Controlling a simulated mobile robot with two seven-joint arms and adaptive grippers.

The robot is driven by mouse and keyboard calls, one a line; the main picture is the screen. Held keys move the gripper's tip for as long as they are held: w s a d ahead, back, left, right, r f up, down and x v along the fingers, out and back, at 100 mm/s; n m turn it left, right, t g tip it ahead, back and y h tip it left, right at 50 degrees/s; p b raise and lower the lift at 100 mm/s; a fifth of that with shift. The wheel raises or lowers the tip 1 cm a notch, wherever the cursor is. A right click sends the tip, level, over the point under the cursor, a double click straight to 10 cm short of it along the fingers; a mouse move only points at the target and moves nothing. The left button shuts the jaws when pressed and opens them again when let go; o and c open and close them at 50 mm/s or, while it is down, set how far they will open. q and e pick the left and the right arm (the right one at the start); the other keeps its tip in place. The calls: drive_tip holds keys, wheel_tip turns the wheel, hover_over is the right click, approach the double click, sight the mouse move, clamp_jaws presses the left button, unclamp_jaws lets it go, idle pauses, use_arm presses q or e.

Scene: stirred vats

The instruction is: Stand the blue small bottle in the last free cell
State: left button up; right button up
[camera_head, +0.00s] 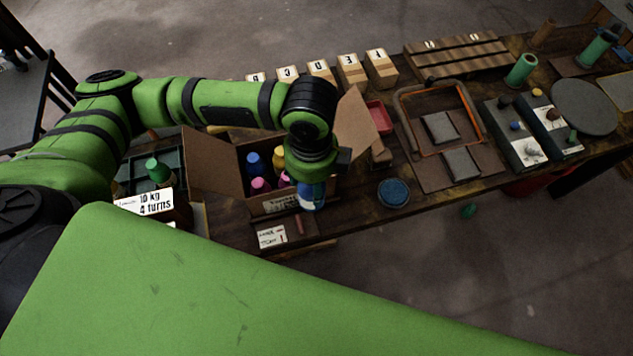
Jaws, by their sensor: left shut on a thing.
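The blue small bottle (312,194) has a pale label band and hangs below my left gripper (313,176), which is shut on it. The bottle shows at the front right corner of an open cardboard box (281,204); I cannot tell whether it is inside the box or in front of its wall. In the box stand another blue bottle (254,163), a yellow bottle (279,157) and pink bottles (260,186). My left wrist hides the right part of the box, so the free cell is not visible. My right gripper is not in view.
Box flaps stand open at the left (212,160) and right (355,132). A blue round dish (394,193) lies right of the box. A small card (271,236) lies in front. A dark tray with a green bottle (158,171) is at the left. Lettered blocks (351,70) line the back.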

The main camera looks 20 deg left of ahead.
use_arm(q)
drive_tip(key=m, duration=0.1)
drive_tip(key=s+m, duration=0.1)
drive_tip(key=shift+d+r+m+p, duration=0.15)
drive_tip(key=shift+d+m+p, duration=0.15)
drive_tip(key=shift+d, duration=0.1)
drive_tip(key=shift+s+d+m, duration=0.15)
drive_tip(key=shift+s+m, duration=0.1)
drive_tip(key=shift+m, duration=0.55)
drive_tip(key=shift+s+d+f+m+p, duration=0.15)
drive_tip(key=shift+f+m+p, duration=0.15)
drive_tip(key=shift+m, duration=0.6)
drive_tip(key=shift+f, duration=0.1)
drive_tip(key=shift+w+b, duration=0.3)
drive_tip(key=shift+w, duration=0.05)
drive_tip(key=w+a+b, duration=0.4)
drive_tip(key=w+b, duration=0.2)
drive_tip(key=w, duration=0.5)
drive_tip(key=shift+w, duration=0.2)
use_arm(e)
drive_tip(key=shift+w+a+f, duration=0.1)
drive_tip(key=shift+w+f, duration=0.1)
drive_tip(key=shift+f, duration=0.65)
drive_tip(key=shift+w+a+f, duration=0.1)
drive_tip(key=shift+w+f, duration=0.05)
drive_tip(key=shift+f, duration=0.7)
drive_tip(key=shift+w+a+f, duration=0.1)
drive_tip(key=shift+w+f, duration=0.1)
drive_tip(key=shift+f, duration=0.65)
